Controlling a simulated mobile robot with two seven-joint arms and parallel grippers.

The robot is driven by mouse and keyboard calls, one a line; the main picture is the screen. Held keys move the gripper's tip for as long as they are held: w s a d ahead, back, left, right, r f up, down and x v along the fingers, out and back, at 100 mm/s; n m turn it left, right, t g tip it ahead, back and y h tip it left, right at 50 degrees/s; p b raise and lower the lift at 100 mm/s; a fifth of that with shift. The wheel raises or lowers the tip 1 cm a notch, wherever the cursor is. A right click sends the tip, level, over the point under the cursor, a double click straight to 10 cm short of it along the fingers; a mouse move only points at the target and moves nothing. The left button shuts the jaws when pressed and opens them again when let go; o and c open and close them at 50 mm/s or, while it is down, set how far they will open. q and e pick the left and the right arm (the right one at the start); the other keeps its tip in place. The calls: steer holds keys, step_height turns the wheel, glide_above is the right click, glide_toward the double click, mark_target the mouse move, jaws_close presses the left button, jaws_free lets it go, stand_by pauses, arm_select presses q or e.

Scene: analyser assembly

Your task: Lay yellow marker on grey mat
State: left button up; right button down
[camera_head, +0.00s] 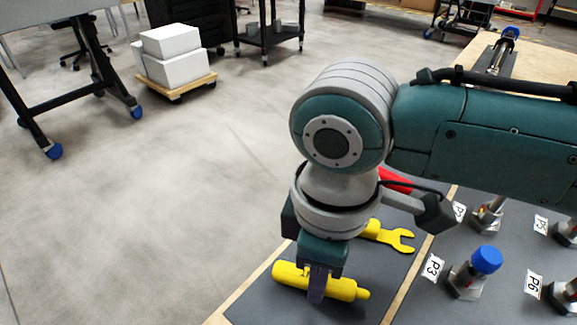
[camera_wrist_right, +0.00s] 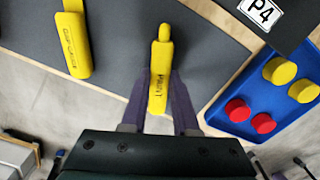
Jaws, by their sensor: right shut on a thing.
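The yellow marker (camera_head: 320,284) is a thick cylinder with a narrower tip. My right gripper (camera_head: 317,292) points down and is shut around its body. In the right wrist view the marker (camera_wrist_right: 159,75) lies between the two fingers (camera_wrist_right: 157,98), with dark lettering on its side. The grey mat (camera_head: 388,277) is directly beneath it, and it also shows in the right wrist view (camera_wrist_right: 215,55). The marker is at or just above the mat; I cannot tell whether they touch. My left gripper is not in view.
Labelled posts, one with a blue cap (camera_head: 486,260), stand to the right. A blue tray (camera_wrist_right: 238,112) holds red and yellow caps.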

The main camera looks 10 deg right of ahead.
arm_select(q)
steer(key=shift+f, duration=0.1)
arm_select(e)
steer(key=shift+f, duration=0.35)
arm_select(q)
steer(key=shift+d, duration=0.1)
arm_select(e)
steer(key=c, duration=0.6)
jaws_free()
arm_select(q)
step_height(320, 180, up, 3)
steer(key=p, duration=0.2)
steer(key=shift+p, duration=0.4)
arm_select(e)
step_height(320, 180, up, 10)
